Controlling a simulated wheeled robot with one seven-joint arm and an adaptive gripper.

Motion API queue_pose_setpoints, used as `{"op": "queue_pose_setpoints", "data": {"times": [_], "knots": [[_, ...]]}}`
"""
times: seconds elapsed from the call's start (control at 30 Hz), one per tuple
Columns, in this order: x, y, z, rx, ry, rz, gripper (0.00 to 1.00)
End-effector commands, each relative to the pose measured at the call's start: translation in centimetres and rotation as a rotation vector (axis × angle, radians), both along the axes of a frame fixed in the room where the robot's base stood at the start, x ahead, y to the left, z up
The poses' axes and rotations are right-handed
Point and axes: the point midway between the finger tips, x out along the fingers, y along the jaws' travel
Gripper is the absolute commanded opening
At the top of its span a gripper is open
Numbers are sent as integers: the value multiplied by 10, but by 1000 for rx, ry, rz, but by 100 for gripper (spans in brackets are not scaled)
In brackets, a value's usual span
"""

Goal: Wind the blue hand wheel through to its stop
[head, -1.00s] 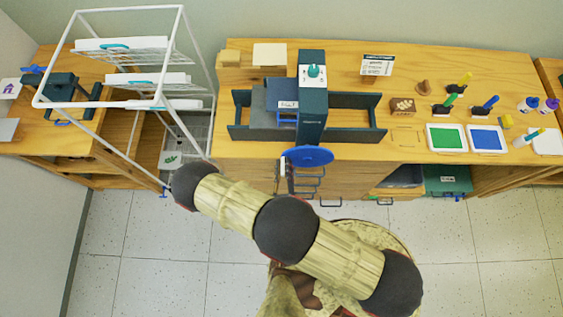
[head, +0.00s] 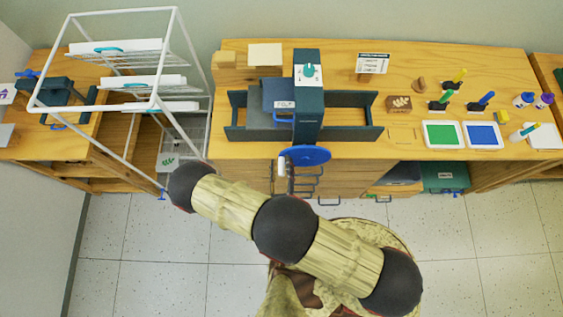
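The blue hand wheel (head: 305,155) is on the front of a dark press-like machine (head: 309,112) at the front edge of the wooden bench. It is seen from above, nearly edge-on. A small pale piece (head: 282,169), perhaps the wheel's handle, shows just left of and below the wheel. My arm crosses the lower middle of the head view, with its far joint left of the wheel. My gripper cannot be made out, so its hold on the wheel or handle cannot be told.
A white wire rack (head: 152,105) stands at the left. The bench (head: 400,150) holds a green pad (head: 443,134), a blue pad (head: 483,135) and several stamps at the right. Drawers with handles sit below the wheel. The tiled floor (head: 150,270) is clear at left.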

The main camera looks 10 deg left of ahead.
Motion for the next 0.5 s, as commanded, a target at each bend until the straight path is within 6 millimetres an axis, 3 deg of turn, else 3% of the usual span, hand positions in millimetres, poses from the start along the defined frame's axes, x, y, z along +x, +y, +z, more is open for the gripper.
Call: {"op": "queue_pose_setpoints", "data": {"times": [0.5], "knots": [[0, 0, 82, 0, 0, -1, 36]]}}
